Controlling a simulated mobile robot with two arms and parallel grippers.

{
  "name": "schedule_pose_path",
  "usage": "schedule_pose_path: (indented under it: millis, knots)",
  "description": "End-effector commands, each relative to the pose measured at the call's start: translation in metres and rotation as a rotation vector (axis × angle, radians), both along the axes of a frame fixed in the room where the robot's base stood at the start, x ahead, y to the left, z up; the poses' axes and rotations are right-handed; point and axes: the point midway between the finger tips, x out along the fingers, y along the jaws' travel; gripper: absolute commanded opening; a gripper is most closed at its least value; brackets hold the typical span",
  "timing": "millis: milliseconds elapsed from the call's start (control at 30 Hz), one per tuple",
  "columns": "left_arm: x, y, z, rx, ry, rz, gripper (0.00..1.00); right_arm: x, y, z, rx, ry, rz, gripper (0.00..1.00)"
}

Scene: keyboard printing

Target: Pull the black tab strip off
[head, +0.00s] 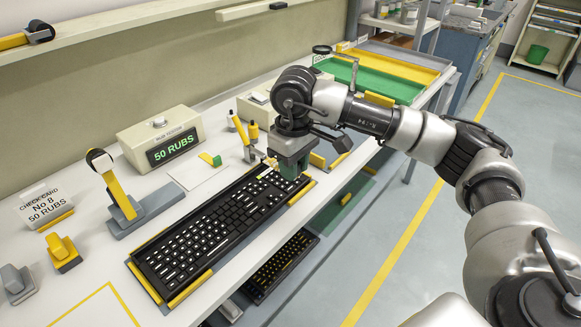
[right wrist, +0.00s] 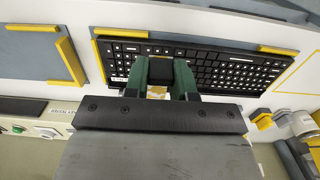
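A black keyboard (head: 212,228) with pale key markings lies on the white bench, on yellow-edged supports. It also shows in the right wrist view (right wrist: 215,67). My right gripper (head: 291,170) is at the keyboard's far right end in the head view, pointing down. In the right wrist view, its green fingers (right wrist: 160,72) stand apart over the keyboard's edge. A plain black piece (right wrist: 160,74), perhaps the tab strip, fills the gap between them. I cannot tell whether the fingers grip it. My left gripper is in neither view.
A box reading 50 RUBS (head: 160,137), a yellow-handled stamp or roller (head: 120,190) and a sign (head: 45,205) stand left of the keyboard. Green and yellow trays (head: 375,80) lie at the back right. Another keyboard (head: 280,263) lies below the bench edge. The floor at right is clear.

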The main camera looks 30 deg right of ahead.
Motion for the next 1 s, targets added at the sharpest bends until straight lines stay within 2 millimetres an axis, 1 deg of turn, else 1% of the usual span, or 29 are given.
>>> schedule_pose_path:
  millis: [33, 133, 167, 333, 467, 1000]
  knots:
    - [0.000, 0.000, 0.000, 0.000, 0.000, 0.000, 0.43, 0.000, 0.000, 0.000, 0.000, 0.000, 0.000, 0.17]
    - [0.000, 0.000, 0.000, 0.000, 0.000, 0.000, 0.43, 0.000, 0.000, 0.000, 0.000, 0.000, 0.000, 0.02]
    - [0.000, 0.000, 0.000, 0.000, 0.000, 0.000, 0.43, 0.000, 0.000, 0.000, 0.000, 0.000, 0.000, 0.00]
    - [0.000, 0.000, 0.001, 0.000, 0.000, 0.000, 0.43, 0.000, 0.000, 0.001, 0.000, 0.000, 0.000, 0.00]
    - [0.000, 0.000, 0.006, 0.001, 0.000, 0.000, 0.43, 0.002, 0.001, 0.010, 0.001, -0.002, -0.001, 0.00]
    - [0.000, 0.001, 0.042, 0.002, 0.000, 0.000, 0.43, 0.015, 0.006, 0.074, 0.001, -0.002, 0.000, 0.00]
